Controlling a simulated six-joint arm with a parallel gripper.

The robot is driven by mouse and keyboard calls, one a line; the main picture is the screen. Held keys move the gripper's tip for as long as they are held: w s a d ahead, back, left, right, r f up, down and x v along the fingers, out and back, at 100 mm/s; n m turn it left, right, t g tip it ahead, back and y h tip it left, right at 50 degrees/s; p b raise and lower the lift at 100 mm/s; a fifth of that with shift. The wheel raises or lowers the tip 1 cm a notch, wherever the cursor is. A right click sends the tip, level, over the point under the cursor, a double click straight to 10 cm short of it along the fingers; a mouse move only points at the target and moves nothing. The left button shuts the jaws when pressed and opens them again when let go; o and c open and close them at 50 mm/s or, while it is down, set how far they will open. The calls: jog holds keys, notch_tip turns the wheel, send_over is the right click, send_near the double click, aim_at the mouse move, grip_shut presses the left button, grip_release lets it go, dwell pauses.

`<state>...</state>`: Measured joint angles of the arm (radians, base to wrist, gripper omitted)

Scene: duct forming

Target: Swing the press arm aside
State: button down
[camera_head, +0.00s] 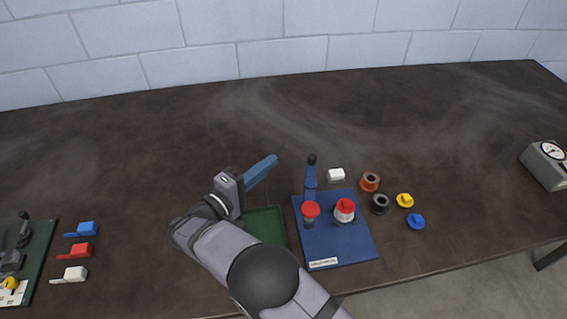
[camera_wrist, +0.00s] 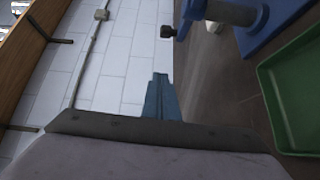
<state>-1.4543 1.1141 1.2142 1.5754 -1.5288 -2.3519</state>
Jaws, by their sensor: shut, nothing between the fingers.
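The press stands on a blue base plate (camera_head: 350,245) right of centre in the head view. Its blue press arm (camera_head: 310,180) runs from a red-capped post (camera_head: 310,212) towards the back wall and ends in a black knob (camera_head: 312,159). A white cylinder with a red top (camera_head: 344,210) stands beside the post, and the arm is not over it. My gripper (camera_head: 273,159), with blue fingers, is shut and empty, left of the knob and apart from it. In the wrist view the fingers (camera_wrist: 160,80) are together, with the knob (camera_wrist: 167,31) beyond them.
A green tray (camera_head: 265,223) lies left of the base plate. A white block (camera_head: 336,174), orange and black rings (camera_head: 370,181), and yellow and blue pieces (camera_head: 405,200) lie to its right. A grey gauge box (camera_head: 545,165) is far right. The table's back is clear.

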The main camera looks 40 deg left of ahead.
aim_at(311, 188)
jog(key=shift+s+a+b, duration=0.25)
jog(key=shift+s, duration=0.55)
jog(key=shift+s+a+b, duration=0.25)
jog(key=shift+s+a, duration=0.05)
jog(key=shift+s, duration=0.5)
jog(key=shift+s+a+b, duration=0.25)
jog(key=shift+s, duration=0.55)
jog(key=w+d+p, duration=0.2)
jog(key=w+d, duration=0.4)
jog(key=w, duration=0.4)
jog(key=shift+w+d+f, duration=0.15)
jog(key=shift+w+d, duration=0.1)
jog(key=shift+w, duration=0.05)
jog(key=shift+w+d+p, duration=0.5)
jog(key=shift+d+p, duration=0.15)
jog(key=shift+p, duration=0.4)
jog(key=shift+f, duration=0.1)
